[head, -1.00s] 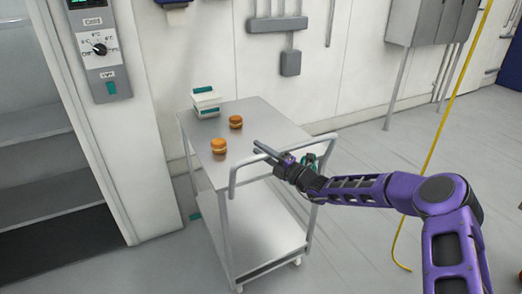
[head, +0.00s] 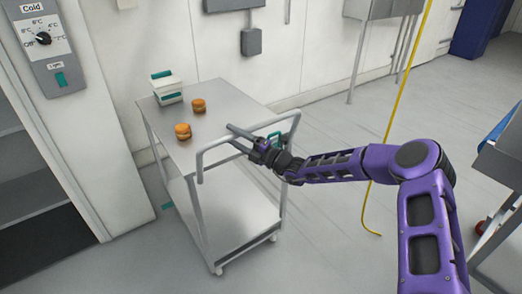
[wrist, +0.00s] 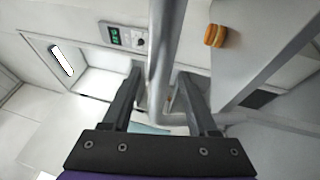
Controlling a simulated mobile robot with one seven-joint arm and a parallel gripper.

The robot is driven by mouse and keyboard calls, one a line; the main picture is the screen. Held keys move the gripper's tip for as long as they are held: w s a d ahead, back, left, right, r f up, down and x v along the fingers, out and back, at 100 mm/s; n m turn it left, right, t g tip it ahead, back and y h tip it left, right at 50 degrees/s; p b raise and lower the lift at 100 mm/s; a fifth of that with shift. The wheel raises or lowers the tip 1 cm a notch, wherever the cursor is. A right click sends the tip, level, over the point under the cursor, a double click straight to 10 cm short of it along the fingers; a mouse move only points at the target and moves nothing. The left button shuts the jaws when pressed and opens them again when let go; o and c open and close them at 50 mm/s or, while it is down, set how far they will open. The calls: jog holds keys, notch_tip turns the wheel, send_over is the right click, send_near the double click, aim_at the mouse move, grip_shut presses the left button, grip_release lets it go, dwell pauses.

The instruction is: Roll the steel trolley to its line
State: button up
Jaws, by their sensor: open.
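The steel trolley (head: 232,122) stands near the wall, with a flat top, a lower shelf (head: 235,217) and a tubular push handle (head: 215,145) on its near side. My gripper (head: 234,136) is open at the handle, reaching in from the right. In the wrist view the handle bar (wrist: 167,45) runs between the two open fingers of my gripper (wrist: 160,78); I cannot tell whether either touches it. A small teal mark (head: 167,206) lies on the floor left of the trolley; whether it belongs to a line is unclear.
Two round orange-brown items (head: 183,131) and a white box with teal trim (head: 166,88) stand on the trolley top. A yellow cable or strip (head: 385,150) comes down to the floor at right. A grey unit (head: 497,165) stands at the right edge. The floor between is clear.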

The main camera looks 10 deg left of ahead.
jog(key=v, duration=1.3)
jog(key=shift+d, duration=0.35)
jog(key=shift+f, duration=0.1)
